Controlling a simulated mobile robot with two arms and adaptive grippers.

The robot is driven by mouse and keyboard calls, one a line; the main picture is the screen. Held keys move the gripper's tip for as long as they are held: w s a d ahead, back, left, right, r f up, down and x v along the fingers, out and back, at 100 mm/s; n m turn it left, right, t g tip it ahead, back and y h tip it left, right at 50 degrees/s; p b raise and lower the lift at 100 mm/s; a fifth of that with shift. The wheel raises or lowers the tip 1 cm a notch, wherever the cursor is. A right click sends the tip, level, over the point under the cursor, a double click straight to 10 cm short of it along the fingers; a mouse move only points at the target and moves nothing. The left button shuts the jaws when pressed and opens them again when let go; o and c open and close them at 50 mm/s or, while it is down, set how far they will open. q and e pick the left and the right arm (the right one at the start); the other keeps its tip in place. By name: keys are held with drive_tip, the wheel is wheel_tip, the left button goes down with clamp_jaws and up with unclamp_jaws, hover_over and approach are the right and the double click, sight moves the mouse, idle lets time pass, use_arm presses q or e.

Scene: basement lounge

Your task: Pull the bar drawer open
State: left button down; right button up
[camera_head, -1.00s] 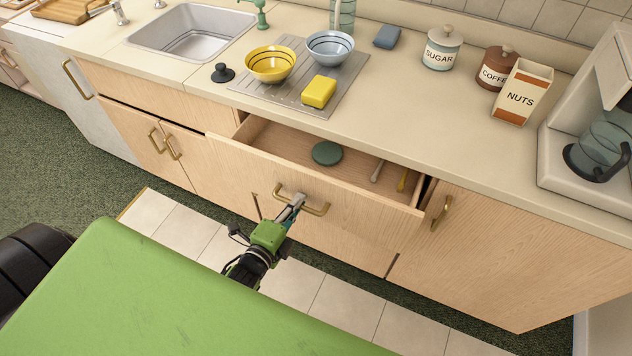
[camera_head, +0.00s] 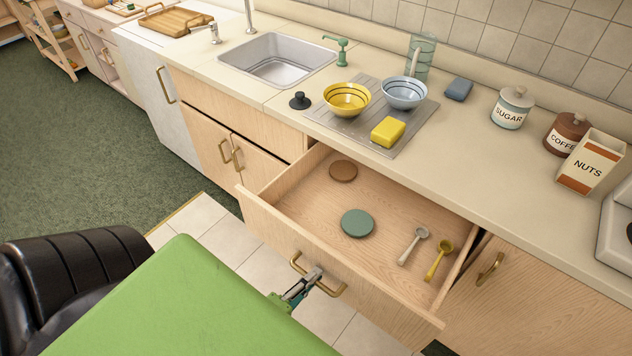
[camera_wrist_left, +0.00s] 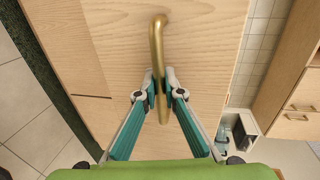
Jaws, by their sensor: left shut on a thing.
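The wooden bar drawer (camera_head: 290,232) stands well out from the counter in the head view, its inside open to view. Its brass handle (camera_head: 329,288) is on the front panel. My left gripper (camera_head: 312,275) is shut on the middle of this handle. In the left wrist view the fingertips (camera_wrist_left: 162,88) close around the brass bar (camera_wrist_left: 157,50) from both sides. In the drawer lie a brown disc (camera_head: 343,171), a green disc (camera_head: 357,223), a grey spoon (camera_head: 413,246) and a yellow spoon (camera_head: 438,261). My right gripper is not in view.
On the counter are a sink (camera_head: 277,60), a yellow bowl (camera_head: 347,99), a blue bowl (camera_head: 404,92), a yellow sponge (camera_head: 388,131) and canisters. A black chair (camera_head: 75,275) stands at the lower left. My green body part fills the lower front.

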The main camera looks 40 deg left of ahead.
use_arm(q)
drive_tip(key=shift+w+r, duration=0.1)
drive_tip(key=shift+r, duration=0.15)
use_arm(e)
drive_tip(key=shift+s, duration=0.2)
use_arm(q)
drive_tip(key=c, duration=2.2)
unclamp_jaws()
drive_tip(key=shift+o, duration=0.2)
drive_tip(key=shift+f, duration=0.1)
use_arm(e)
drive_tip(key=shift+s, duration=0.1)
use_arm(q)
drive_tip(key=v, duration=1.2)
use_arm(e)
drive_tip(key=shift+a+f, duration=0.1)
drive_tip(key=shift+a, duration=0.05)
